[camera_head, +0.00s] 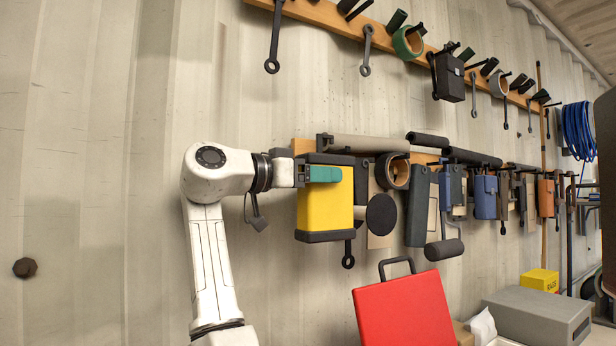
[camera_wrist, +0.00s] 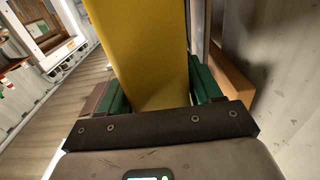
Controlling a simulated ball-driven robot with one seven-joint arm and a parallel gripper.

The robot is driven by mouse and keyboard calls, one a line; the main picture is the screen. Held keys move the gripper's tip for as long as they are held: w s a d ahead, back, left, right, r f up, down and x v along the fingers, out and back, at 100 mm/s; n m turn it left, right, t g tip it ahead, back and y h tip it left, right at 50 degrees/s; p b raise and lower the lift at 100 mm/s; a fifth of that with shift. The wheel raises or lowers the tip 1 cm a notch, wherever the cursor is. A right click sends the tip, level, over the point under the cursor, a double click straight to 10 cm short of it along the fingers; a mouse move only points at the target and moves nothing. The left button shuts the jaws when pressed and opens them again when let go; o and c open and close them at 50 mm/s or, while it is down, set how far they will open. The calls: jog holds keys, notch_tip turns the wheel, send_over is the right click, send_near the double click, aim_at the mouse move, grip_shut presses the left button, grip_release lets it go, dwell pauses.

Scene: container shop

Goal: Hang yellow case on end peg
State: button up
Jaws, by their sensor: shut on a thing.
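The yellow case (camera_head: 326,206), with dark top and bottom edges, is upright at the left end of the lower rail (camera_head: 305,148) in the head view. My gripper (camera_head: 322,174) is shut on its upper part, with green fingers against it. In the wrist view the yellow case (camera_wrist: 145,50) stands between the two green fingers of my gripper (camera_wrist: 157,90). The end peg is hidden behind the case and gripper, so I cannot tell whether the case touches it.
A black round-headed item (camera_head: 381,214) and a brown tape roll (camera_head: 394,171) hang close to the right of the case. A red case (camera_head: 405,312) stands below right. An upper rail (camera_head: 340,22) with hanging tools runs above. The wall to the left is mostly clear.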

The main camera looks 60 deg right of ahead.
jog(key=shift+s+d+f, duration=0.2)
jog(key=shift+s+d, duration=0.2)
jog(key=shift+d, duration=0.2)
jog(key=shift+s+d+f, duration=0.2)
jog(key=shift+s+d, duration=0.2)
jog(key=shift+d, duration=0.25)
jog(key=shift+s+d+f, duration=0.2)
jog(key=shift+s+d, duration=0.2)
jog(key=shift+d, duration=0.2)
jog(key=o, duration=1.5)
jog(key=b+v, duration=0.3)
jog(key=v, duration=0.7)
jog(key=shift+w+a, duration=0.2)
jog(key=shift+a, duration=0.1)
